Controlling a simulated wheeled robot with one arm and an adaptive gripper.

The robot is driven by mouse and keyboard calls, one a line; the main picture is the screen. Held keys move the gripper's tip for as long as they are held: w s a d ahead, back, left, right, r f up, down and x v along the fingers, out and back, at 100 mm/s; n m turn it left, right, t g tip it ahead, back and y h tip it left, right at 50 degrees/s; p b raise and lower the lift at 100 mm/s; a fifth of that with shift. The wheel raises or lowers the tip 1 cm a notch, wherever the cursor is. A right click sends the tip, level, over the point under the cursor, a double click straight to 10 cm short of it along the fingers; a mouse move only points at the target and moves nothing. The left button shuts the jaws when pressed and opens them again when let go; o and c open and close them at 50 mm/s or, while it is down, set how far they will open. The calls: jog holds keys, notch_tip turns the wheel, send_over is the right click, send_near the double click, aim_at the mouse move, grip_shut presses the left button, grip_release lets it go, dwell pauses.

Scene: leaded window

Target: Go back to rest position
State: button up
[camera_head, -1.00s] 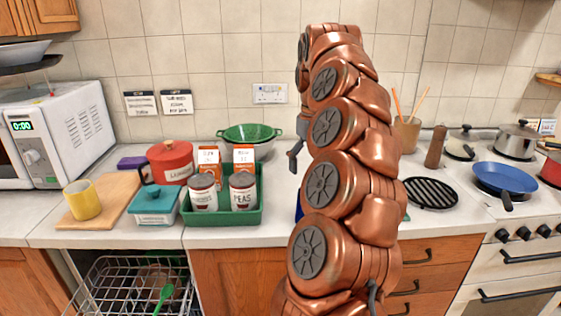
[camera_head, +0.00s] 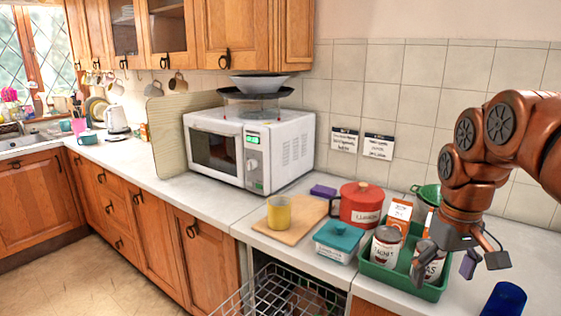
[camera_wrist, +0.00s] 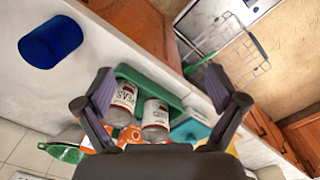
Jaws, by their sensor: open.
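My gripper (camera_head: 483,262) is at the right of the head view, above the counter by the right end of the green tray (camera_head: 393,277). Its fingers are spread and nothing is between them; the wrist view also shows the open fingers (camera_wrist: 160,90). In the head view the arm partly hides the right-hand can (camera_head: 430,262) in the tray. Another can (camera_head: 385,246) and a carton (camera_head: 397,217) stand in the tray. The wrist view shows both cans and the tray (camera_wrist: 150,80) beyond the fingers.
A blue cup (camera_head: 503,299) stands right of the tray and shows in the wrist view (camera_wrist: 50,41). A teal-lidded box (camera_head: 339,241), red pot (camera_head: 361,204), yellow mug (camera_head: 279,213) and microwave (camera_head: 250,150) are left of it. An open dishwasher rack (camera_head: 275,297) juts out below.

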jog(key=s+a+f+p, duration=0.1)
jog(key=s+a+f, duration=0.2)
jog(key=s, duration=0.4)
jog(key=s+a+f+g+p, duration=0.1)
jog(key=s+a+f, duration=0.3)
jog(key=s, duration=0.3)
jog(key=s+a+f+m+p, duration=0.1)
jog(key=s+a+f, duration=0.2)
jog(key=s+a, duration=0.2)
jog(key=shift+s+f+g, duration=0.3)
jog(key=shift+s+g, duration=0.1)
jog(key=shift+s, duration=0.75)
